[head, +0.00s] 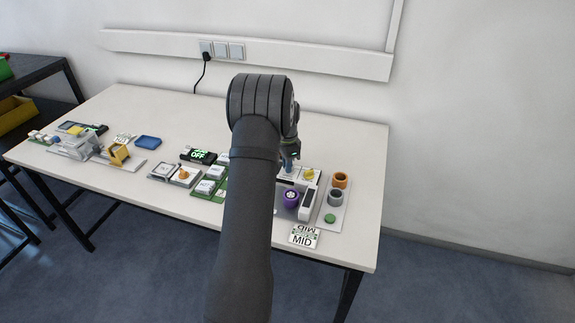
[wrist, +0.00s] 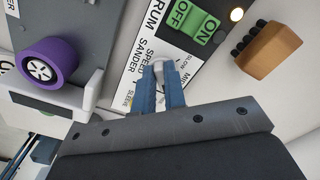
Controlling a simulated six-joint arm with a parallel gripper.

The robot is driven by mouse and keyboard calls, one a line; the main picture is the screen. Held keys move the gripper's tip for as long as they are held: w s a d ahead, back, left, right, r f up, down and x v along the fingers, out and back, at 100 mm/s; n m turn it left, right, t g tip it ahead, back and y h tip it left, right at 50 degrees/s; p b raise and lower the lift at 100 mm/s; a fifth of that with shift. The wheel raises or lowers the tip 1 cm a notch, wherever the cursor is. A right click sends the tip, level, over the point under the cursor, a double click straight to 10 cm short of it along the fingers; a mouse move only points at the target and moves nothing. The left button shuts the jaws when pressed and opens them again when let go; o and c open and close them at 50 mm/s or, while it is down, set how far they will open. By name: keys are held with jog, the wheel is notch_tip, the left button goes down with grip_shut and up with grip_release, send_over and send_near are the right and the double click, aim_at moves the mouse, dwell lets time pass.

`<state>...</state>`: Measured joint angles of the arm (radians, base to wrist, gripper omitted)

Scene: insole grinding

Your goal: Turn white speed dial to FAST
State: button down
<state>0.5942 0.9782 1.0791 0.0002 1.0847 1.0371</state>
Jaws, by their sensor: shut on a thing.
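The white speed dial (wrist: 158,66) sits on a white label panel (wrist: 133,75) printed SANDER SPEED, with SLOW and part of MID legible around it. My gripper (wrist: 160,72) is shut on the dial, with a blue finger on each side of it. The dial's pointer and the FAST mark cannot be made out, being small or behind the fingers. In the head view my gripper (head: 288,166) is low over the machine on the right part of the table, and the dial cannot be made out there.
A green ON/OFF switch (wrist: 192,21) and a brown block (wrist: 269,54) are close to the dial. A purple wheel (wrist: 50,64) stands left of it. A MID card (head: 303,237) lies at the table's (head: 348,150) front edge. Other fixtures stand left of my arm.

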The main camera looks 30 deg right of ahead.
jog(key=shift+w+m, duration=0.1)
jog(key=shift+m, duration=1)
jog(key=c, duration=1.5)
grip_release()
jog(key=shift+r, duration=0.15)
notch_tip(320, 180, up, 17)
jog(key=shift+r, duration=0.1)
